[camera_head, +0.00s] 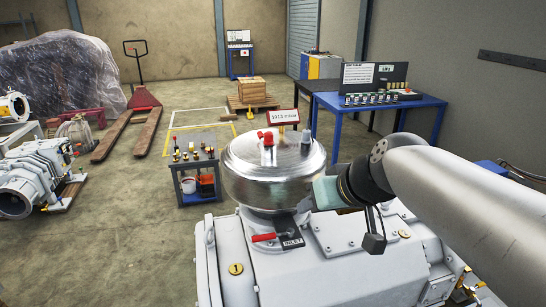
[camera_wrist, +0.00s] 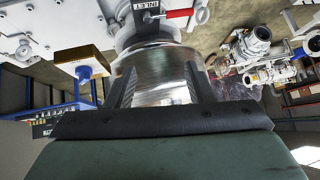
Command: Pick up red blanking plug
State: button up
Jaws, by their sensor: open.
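A red cap-like piece (camera_head: 267,138), which looks like the red blanking plug, stands on top of the shiny metal vessel (camera_head: 255,180). It does not show in the wrist view. My gripper (camera_head: 303,204) is at the right side of the vessel, low near its neck and well below the red piece. In the wrist view my gripper (camera_wrist: 160,84) is open, its two dark fingers apart with the vessel's shiny wall (camera_wrist: 160,68) seen between them. I cannot tell whether the fingers touch the vessel. Nothing is visibly held.
A red-handled lever (camera_head: 263,237) and an INLET tag (camera_head: 292,243) sit below the vessel on the white machine (camera_head: 325,275). A metal fitting (camera_head: 306,137) stands on the vessel top, with a sign (camera_head: 283,116) behind. A small cart (camera_head: 198,170) stands left; a blue table (camera_head: 430,105) stands right.

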aim_at(271, 134)
jog(key=w+a+r+n+t+y+b, duration=0.35)
jog(key=w+r, duration=0.35)
jog(key=r, duration=0.4)
jog(key=shift+m+t+h, duration=0.35)
jog(key=shift+m+h, duration=0.1)
jog(key=p+x, duration=0.1)
jog(key=x, duration=0.2)
jog(key=p+x, duration=0.1)
jog(key=x, duration=0.3)
jog(key=p+x, duration=0.1)
jog(key=x, duration=0.2)
jog(key=shift+w+r, duration=0.1)
jog(key=shift+w, duration=0.5)
jog(key=shift+d+p+x, duration=0.2)
jog(key=shift+p+x, duration=0.65)
jog(key=shift+x, duration=1.95)
jog(key=shift+w, duration=0.15)
grip_shut()
